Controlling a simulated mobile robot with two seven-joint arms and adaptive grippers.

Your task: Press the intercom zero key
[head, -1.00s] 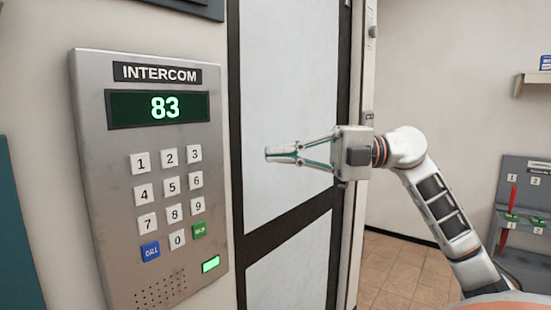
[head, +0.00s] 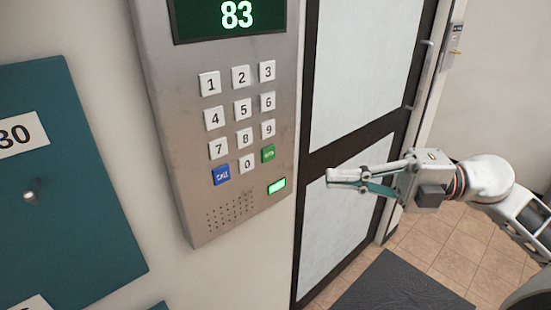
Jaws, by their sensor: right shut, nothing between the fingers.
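The intercom panel (head: 180,130) is a grey metal plate on the wall at the left centre. Its display (head: 238,16) reads 83 in green. The zero key (head: 247,164) is a white square in the bottom row, between the blue call key (head: 222,175) and a green key (head: 268,153). My right gripper (head: 330,179) is shut and empty. It appears right of the panel, in front of the door, with its fingertips pointing left toward the panel and clear of the keys in the picture. My left gripper is not in view.
A lit green button (head: 277,187) and a speaker grille (head: 232,211) are low on the panel. A teal mailbox door (head: 70,190) numbered 30 is at the left. A white door (head: 365,65) with dark framing is behind my gripper. A dark mat (head: 400,287) lies on the tiled floor.

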